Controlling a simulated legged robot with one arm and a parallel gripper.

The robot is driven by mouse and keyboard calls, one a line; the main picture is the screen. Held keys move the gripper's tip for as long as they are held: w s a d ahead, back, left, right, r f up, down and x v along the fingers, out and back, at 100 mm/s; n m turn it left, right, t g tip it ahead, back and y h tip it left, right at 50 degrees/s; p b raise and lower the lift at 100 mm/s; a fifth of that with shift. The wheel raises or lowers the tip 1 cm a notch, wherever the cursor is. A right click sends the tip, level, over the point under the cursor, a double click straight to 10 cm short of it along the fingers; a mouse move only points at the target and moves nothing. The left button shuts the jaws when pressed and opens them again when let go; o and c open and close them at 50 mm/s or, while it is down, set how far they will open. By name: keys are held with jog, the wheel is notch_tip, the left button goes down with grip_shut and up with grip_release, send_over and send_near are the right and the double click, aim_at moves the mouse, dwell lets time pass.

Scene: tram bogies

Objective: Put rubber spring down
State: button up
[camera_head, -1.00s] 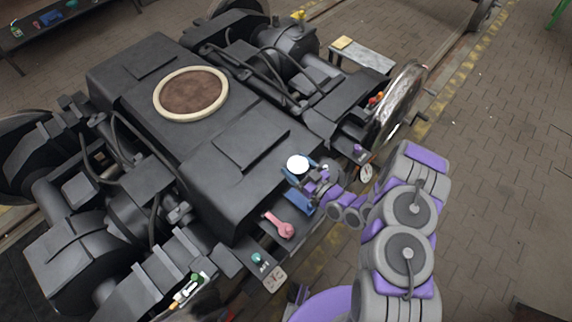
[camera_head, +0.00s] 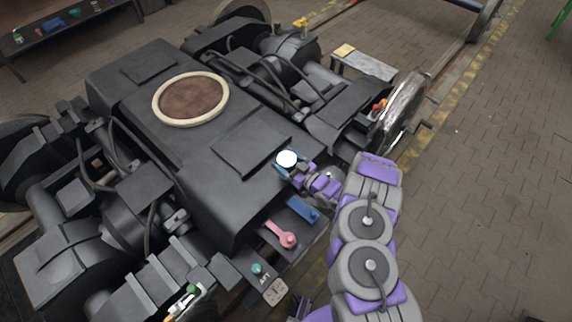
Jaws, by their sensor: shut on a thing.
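My gripper (camera_head: 288,164) is shut on a round piece with a bright white top (camera_head: 287,158), which appears to be the rubber spring. Its blue fingers sit on either side of the piece. The piece is over the right front edge of the dark bogie frame (camera_head: 190,150). I cannot tell whether it touches the frame or hangs just above it. Its underside is hidden. My purple and grey arm reaches in from the lower right.
A blue block (camera_head: 303,209) and a pink tool (camera_head: 281,235) lie on the bogie's side ledge. A teal knob (camera_head: 257,269) and a small tag (camera_head: 275,292) are nearer. A large wheel (camera_head: 402,110) stands right. A grey bench (camera_head: 364,66) stands behind. Floor at right is clear.

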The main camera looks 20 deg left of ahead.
jog(key=shift+w+a+f, duration=0.2)
jog(key=shift+w+a, duration=0.3)
jog(key=shift+w+a+f, duration=0.15)
jog(key=shift+w+a, duration=0.3)
jog(key=shift+w, duration=0.25)
jog(key=shift+d+f+b, duration=0.25)
jog(key=shift+f+b, duration=0.35)
jog(key=shift+f, duration=0.2)
jog(key=shift+d+f+b, duration=0.25)
jog(key=shift+f+b, duration=0.3)
jog(key=shift+f, duration=0.25)
jog(key=shift+a, duration=0.3)
jog(key=o, duration=1)
jog(key=shift+a, duration=0.1)
jog(key=o, duration=0.3)
jog(key=shift+d, duration=0.3)
jog(key=shift+d, duration=0.15)
